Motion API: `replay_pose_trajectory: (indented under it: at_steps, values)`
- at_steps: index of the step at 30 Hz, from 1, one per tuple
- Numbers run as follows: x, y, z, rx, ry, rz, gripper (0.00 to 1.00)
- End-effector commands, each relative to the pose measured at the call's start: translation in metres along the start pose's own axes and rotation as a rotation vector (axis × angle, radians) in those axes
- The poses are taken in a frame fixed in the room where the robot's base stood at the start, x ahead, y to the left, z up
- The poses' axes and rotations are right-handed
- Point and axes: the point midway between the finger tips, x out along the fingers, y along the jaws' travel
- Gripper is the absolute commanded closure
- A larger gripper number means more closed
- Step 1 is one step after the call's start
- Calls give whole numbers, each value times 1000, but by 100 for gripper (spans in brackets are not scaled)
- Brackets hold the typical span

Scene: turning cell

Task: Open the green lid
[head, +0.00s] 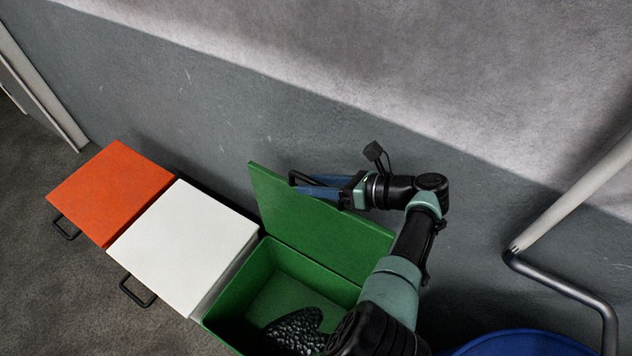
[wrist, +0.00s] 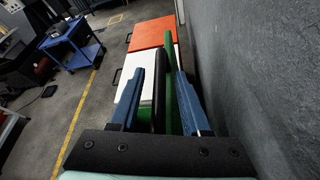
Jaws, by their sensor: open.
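The green lid (head: 318,222) stands raised, close to upright, at the wall side of the green bin (head: 222,312). The bin's inside is visible and holds a dark, lumpy heap (head: 295,328). The lid's black handle (head: 294,176) is near its upper edge. My gripper (head: 312,184) is at that handle, with its blue fingers apart. In the wrist view the open fingers (wrist: 158,75) stand on either side of the dark handle (wrist: 158,98) and the green lid edge (wrist: 168,62). Whether either finger touches them is not clear.
Bins with a shut white lid (head: 183,243) and a shut orange lid (head: 110,192) stand in a row to the left. The grey wall (head: 330,110) is close behind. A blue round container (head: 525,345) and a bent pipe (head: 565,285) are at right. A blue cart (wrist: 72,45) stands farther off.

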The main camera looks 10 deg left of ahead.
Motion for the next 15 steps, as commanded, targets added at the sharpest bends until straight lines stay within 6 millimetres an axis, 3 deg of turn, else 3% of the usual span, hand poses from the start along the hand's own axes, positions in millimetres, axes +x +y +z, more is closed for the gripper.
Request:
replay_pose_trajectory:
  at_steps: [8, 15]
  values:
    - [-7, 0, 1, -1, -2, 0, 53]
    - [-52, -1, 0, -1, -3, -4, 53]
